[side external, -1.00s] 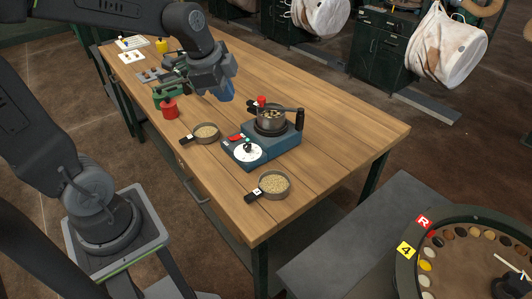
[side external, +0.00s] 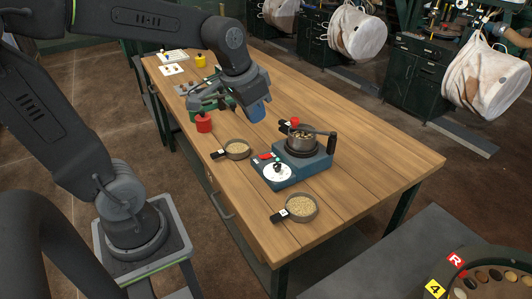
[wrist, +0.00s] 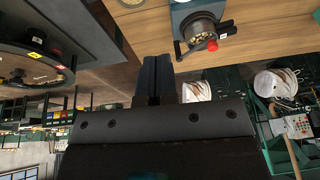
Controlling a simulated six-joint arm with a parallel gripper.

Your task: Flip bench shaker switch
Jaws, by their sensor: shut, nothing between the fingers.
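The bench shaker (side external: 302,165) is a blue box on the wooden table, with a white dial plate (side external: 277,173) and a green-tipped knob (side external: 278,163) at its front. A small red switch (side external: 266,157) sits beside the dial. A metal pot (side external: 303,139) with a dark handle and a red knob (side external: 295,122) stands on top. The pot also shows in the wrist view (wrist: 200,27); the dial and switch do not. My gripper (side external: 259,116) hangs above the table, behind and left of the shaker, apart from it. Its dark fingers (wrist: 157,75) are together and empty.
Two pans of grain stand near the shaker, one at left (side external: 237,149) and one in front (side external: 302,206). A red can (side external: 204,123) and green equipment (side external: 208,103) are farther left. The table's right end (side external: 400,175) is clear. White bags (side external: 358,32) hang behind.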

